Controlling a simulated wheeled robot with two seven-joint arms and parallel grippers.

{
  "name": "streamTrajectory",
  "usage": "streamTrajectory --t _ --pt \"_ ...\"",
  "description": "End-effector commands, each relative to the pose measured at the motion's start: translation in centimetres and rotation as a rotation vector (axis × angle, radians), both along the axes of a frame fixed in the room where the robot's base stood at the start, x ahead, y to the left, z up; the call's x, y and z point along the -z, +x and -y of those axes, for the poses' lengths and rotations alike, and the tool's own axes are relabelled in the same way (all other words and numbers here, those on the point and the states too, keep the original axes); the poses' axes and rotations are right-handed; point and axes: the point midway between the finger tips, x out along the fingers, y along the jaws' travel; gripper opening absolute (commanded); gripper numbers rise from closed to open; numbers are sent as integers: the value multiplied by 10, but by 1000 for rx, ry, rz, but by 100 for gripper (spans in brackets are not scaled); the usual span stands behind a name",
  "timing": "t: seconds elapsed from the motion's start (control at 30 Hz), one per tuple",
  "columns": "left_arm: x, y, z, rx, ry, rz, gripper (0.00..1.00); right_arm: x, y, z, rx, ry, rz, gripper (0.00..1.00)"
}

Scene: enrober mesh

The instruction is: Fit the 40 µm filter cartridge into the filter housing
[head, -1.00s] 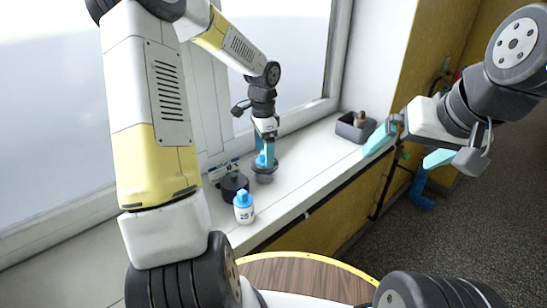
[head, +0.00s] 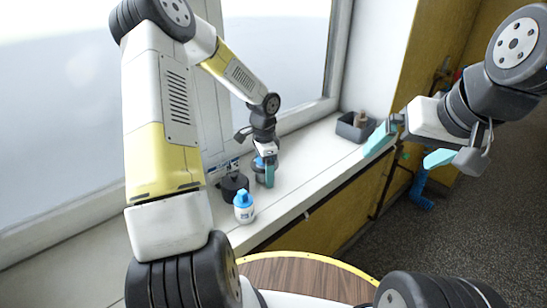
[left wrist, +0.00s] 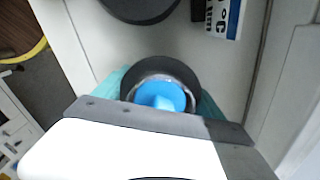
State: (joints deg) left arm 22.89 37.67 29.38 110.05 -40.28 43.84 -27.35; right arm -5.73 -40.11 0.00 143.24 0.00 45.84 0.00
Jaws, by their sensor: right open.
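A dark round cup (left wrist: 126,90), which looks like the filter housing, stands on the window sill. A blue-topped piece (left wrist: 160,97) sits inside its rim in the left wrist view; no 40 µm marking is legible. My left gripper (head: 267,178) points down at the cup, with teal fingers on both sides of it. Whether they press on its wall I cannot tell. In the head view a finger hides much of the cup. My right gripper (head: 408,150) is open and empty, off the sill's front edge at the right.
A white bottle with a blue cap (head: 244,208), marked with a number like 25, stands in front. A dark knobbed jar (head: 233,188) is left of the cup, near a blue-white label card (left wrist: 226,16). A grey bin (head: 352,130) stands further along the sill (head: 310,165).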

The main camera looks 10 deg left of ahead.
Motion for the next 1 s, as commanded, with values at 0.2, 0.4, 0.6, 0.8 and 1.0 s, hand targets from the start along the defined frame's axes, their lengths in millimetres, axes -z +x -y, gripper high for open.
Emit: streamTrajectory --t 0.2,0.4,0.6,0.8,1.0 --pt "0 0 0 0 0 1 32 0 0 0 0 0 0 100" --pt "-2 0 0 0 1 2 32 0 0 0 0 0 0 100" --pt "-28 1 0 0 2 6 32 0 0 0 0 0 0 100" --pt "-69 1 -1 -2 1 6 32 0 0 0 0 0 0 100" --pt "-95 -2 1 1 1 3 32 0 0 0 0 0 0 100"
